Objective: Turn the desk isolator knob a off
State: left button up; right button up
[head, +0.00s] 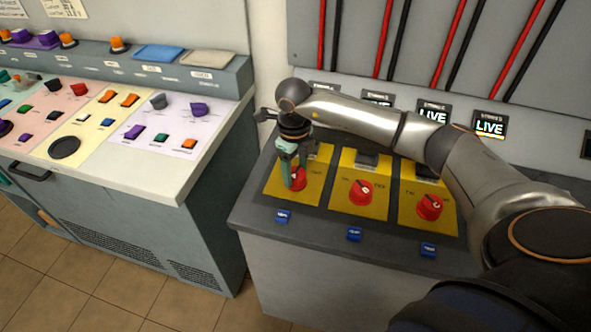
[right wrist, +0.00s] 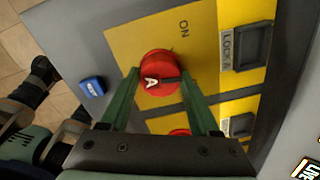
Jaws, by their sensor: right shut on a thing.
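Knob A (right wrist: 151,84) is a round red isolator knob with a white letter A, on a yellow plate (right wrist: 200,52) marked ON. In the head view knob A (head: 298,184) is the leftmost of three red knobs on the sloping desk, partly hidden by my gripper. My right gripper (head: 291,168) reaches down over it. In the right wrist view the green fingers of the gripper (right wrist: 160,74) stand on either side of the knob, shut on it. Which way its pointer faces is unclear. My left gripper is not in the head view.
Two more red knobs, the middle one (head: 362,192) and the right one (head: 430,207), sit close by on yellow plates. Blue tags (head: 283,215) line the front. LIVE displays (head: 489,124) are on the wall behind. A control console (head: 150,180) stands left across a narrow gap.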

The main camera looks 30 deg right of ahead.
aim_at(294, 173)
jog(key=m, duration=0.7)
dwell(0.7)
jog(key=o, duration=1.4)
jog(key=shift+c, duration=0.2)
jog(key=shift+r, duration=0.1)
notch_tip(294, 173, up, 12)
jog(key=shift+a+r+b, duration=0.15)
jog(key=shift+r+b, duration=0.05)
jog(key=shift+b, duration=0.15)
